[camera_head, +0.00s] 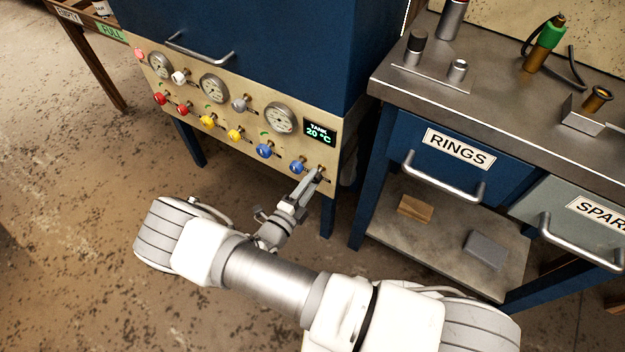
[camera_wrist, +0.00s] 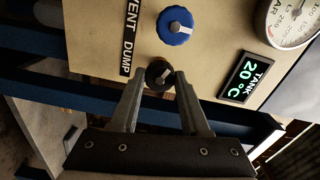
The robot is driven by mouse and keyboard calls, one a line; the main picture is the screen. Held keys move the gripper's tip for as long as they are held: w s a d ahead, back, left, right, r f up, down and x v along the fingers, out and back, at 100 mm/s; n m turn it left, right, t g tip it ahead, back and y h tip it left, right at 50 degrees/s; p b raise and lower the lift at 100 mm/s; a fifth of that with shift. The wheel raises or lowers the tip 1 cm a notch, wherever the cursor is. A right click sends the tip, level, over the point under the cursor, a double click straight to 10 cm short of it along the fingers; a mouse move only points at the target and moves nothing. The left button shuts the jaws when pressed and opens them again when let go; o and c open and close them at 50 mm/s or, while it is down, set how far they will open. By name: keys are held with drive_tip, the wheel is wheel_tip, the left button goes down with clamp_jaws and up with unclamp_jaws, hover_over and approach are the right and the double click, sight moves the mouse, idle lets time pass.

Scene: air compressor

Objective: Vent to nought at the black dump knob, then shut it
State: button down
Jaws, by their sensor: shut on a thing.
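The black dump knob (camera_wrist: 158,74) sits on the cream panel beside the label VENT DUMP (camera_wrist: 129,38) in the wrist view. My gripper (camera_wrist: 160,82) has its two fingers on either side of the knob and is shut on it. In the head view my gripper (camera_head: 318,175) reaches the lower right corner of the panel and hides the knob. The gauges' needles are too small to read in the head view. Part of one gauge (camera_wrist: 296,18) shows at the top right of the wrist view, without a clear needle.
A blue knob (camera_wrist: 174,25) sits close to the black knob. The panel (camera_head: 150,75) also carries red, yellow and other blue knobs, and a display (camera_head: 319,132) reading TANK 20 °C. A workbench (camera_head: 385,82) with drawers stands close on the right. Open floor lies left.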

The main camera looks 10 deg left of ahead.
drive_tip(key=c, duration=0.5)
unclamp_jaws()
drive_tip(key=shift+n, duration=0.4)
drive_tip(key=v, duration=0.6)
